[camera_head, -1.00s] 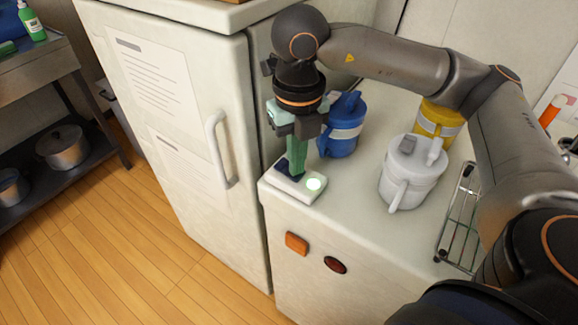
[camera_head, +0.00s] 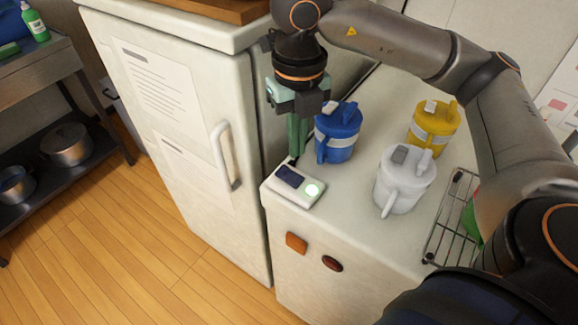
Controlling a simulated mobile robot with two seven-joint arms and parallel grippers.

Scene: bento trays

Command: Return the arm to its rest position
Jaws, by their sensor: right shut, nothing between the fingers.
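My right arm reaches in from the right over the white counter (camera_head: 365,215). Its gripper (camera_head: 296,155) points down, shut and empty, just behind a small white device (camera_head: 294,184) with a dark screen and a lit green button. The device sits at the counter's front left corner. The gripper looks clear of the device, close to the white cabinet's side. My left arm is not in view.
A blue jug (camera_head: 337,134) stands just right of the gripper. A white jug (camera_head: 404,180) and a yellow jug (camera_head: 434,127) stand further right. A wire rack (camera_head: 446,222) lies near my arm. The tall white cabinet (camera_head: 178,130) with a handle stands left.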

